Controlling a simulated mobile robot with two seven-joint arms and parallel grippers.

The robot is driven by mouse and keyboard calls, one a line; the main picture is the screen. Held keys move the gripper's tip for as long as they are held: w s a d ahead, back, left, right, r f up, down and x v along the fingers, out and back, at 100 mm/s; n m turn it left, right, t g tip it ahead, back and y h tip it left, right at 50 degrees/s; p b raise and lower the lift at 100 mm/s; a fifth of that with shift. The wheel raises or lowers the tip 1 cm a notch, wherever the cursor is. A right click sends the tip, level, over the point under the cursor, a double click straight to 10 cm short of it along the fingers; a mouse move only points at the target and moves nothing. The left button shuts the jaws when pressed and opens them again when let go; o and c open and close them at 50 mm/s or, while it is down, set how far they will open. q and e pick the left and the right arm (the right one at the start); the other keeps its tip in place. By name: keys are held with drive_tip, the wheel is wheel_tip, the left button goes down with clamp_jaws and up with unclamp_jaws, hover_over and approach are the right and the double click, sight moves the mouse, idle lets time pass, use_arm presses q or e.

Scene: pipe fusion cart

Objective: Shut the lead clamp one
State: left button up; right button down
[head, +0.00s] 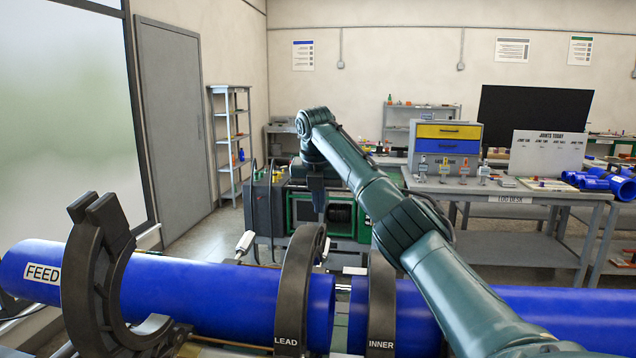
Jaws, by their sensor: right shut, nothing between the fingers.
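A blue pipe marked FEED (200,293) lies across the left foreground. Near its left part a black half-ring clamp (84,275) stands swung open on the near side of the pipe, its free end with a block raised. No name shows on it. A second black clamp, labelled LEAD (297,280), arches over the pipe near its right end. My right gripper (318,202) points down, shut and empty, above and beyond the LEAD arch, apart from both clamps. My left gripper is out of view.
A black clamp labelled INNER (381,305) arches over another blue pipe (560,312) on the right, partly behind my arm. A grey and green machine (265,205) and a desk (540,195) stand beyond.

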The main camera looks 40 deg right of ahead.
sight(320, 226)
drive_tip(key=shift+x, duration=1.2)
drive_tip(key=shift+w+d+f, duration=0.1)
drive_tip(key=shift+d+f, duration=0.05)
drive_tip(key=shift+f, duration=0.35)
